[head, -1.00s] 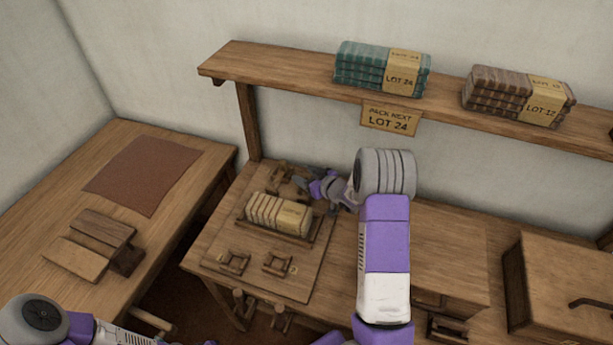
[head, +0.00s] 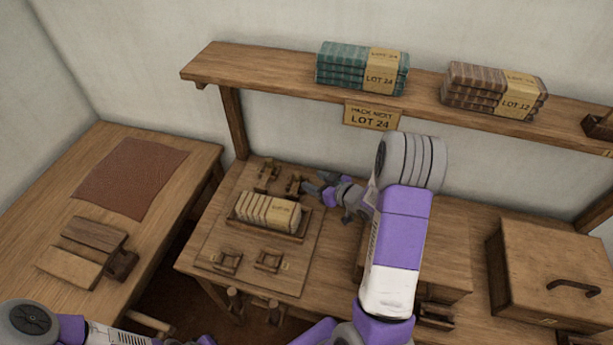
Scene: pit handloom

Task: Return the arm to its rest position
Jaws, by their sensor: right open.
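My right arm reaches up over the bench, and its open gripper (head: 322,186) hangs above the back right of a wooden board (head: 290,278). The gripper shows nothing between its fingers. A tray (head: 305,232) of pale blocks with a tan label (head: 284,216) lies on the board, just left of and in front of the gripper, apart from it. Of my left arm only a part shows at the lower left edge; its gripper is out of view.
A shelf (head: 225,68) holds a green stack (head: 340,66) and a brown stack (head: 470,85), with a LOT 24 sign (head: 371,116) below. A lidded wooden box (head: 540,265) stands at right. The left table (head: 60,210) bears a brown mat (head: 130,178) and wooden blocks (head: 92,236).

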